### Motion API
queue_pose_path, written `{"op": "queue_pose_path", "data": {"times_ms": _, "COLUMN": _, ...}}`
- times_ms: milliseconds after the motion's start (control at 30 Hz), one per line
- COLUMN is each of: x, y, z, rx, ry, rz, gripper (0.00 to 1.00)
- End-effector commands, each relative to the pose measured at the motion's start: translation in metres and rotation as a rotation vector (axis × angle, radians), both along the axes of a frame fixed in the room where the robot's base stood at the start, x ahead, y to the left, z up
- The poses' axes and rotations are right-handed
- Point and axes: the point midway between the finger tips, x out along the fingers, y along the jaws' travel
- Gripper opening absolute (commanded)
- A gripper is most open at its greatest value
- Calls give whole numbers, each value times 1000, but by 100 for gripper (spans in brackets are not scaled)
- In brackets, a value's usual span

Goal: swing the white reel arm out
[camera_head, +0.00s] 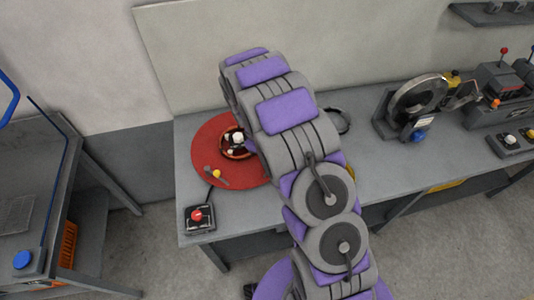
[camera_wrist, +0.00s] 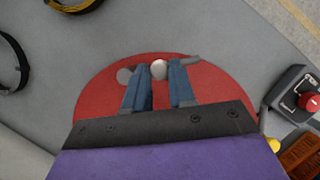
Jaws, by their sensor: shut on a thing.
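A white rounded knob (camera_wrist: 158,69) shows between the blue fingers of my gripper (camera_wrist: 158,75) in the wrist view, above a red disc (camera_wrist: 100,92). My gripper is shut on this knob. I take it for part of the white reel arm; the rest of that arm is hidden by the fingers and gripper body. In the head view the red disc (camera_head: 205,160) lies at the left end of the bench, with a copper-coloured reel (camera_head: 229,153) and white parts (camera_head: 237,138) on it. My arm covers the disc's right side and hides my gripper there.
A box with a red button (camera_head: 199,217) sits at the bench's front left corner. A small yellow-knobbed lever (camera_head: 216,174) stands on the disc. A black ring (camera_head: 337,121) lies right of my arm. A metal wheel machine (camera_head: 418,95) stands farther right. Grey bench between is clear.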

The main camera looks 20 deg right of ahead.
Motion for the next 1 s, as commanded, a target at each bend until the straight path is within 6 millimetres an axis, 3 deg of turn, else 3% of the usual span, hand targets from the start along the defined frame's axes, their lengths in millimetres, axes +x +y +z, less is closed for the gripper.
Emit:
{"op": "queue_pose_path", "data": {"times_ms": 600, "x": -2, "y": -1, "z": 0, "rx": -1, "ry": 1, "rz": 43, "gripper": 0}}
{"op": "queue_pose_path", "data": {"times_ms": 633, "x": -2, "y": -1, "z": 0, "rx": -1, "ry": 1, "rz": 43, "gripper": 25}}
{"op": "queue_pose_path", "data": {"times_ms": 900, "x": -2, "y": -1, "z": 0, "rx": 0, "ry": 0, "rz": 43, "gripper": 50}}
{"op": "queue_pose_path", "data": {"times_ms": 1000, "x": -2, "y": -1, "z": 0, "rx": 0, "ry": 0, "rz": 43, "gripper": 50}}
